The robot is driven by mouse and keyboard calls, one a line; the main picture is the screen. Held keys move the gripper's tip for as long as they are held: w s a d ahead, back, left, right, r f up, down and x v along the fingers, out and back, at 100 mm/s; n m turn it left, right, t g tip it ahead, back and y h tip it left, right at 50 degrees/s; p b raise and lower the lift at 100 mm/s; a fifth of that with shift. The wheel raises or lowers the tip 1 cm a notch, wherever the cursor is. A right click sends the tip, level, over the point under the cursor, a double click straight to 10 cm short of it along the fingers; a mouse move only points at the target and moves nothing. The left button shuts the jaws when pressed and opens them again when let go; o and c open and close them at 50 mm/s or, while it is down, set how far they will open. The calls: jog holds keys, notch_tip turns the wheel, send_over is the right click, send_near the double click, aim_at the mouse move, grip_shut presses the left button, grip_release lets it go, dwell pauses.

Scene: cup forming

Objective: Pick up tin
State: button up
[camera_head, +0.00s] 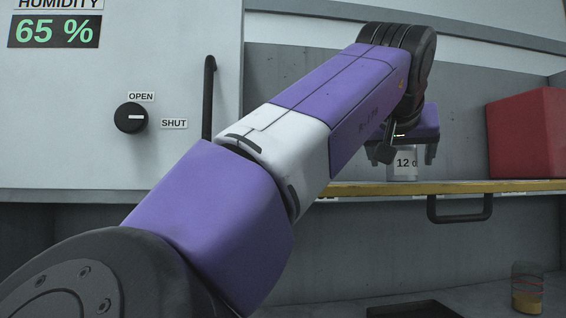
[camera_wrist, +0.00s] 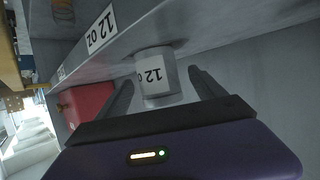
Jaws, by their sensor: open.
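The tin (camera_head: 405,165) is a small pale cylinder with a "12 oz"-type label, partly cut off from view, standing on the yellow-edged shelf (camera_head: 470,187) in the head view. It also shows in the wrist view (camera_wrist: 157,88), where its label appears upside down. My gripper (camera_head: 404,156) is open at the tin, with one finger to each side of it. In the wrist view my gripper (camera_wrist: 162,75) has its two dark fingers spread wide, with the tin between them and gaps showing. Contact is not visible.
A red box (camera_head: 525,133) stands to the right on the shelf. A dark handle (camera_head: 460,212) hangs below the shelf edge. A clear container with yellow contents (camera_head: 527,290) and a black tray (camera_head: 414,310) are lower down. A cabinet with a knob (camera_head: 131,118) is at left.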

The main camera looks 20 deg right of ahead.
aim_at(402, 162)
jog(key=p+x, duration=0.1)
jog(key=x, duration=0.2)
jog(key=shift+w+d+r, duration=0.1)
jog(key=shift+w+d, duration=0.05)
jog(key=shift+d, duration=0.15)
jog(key=shift+w+d+f+p, duration=0.3)
jog(key=shift+w+d+f, duration=0.05)
jog(key=c, duration=1.6)
jog(key=shift+o, duration=0.2)
jog(key=shift+r, duration=0.1)
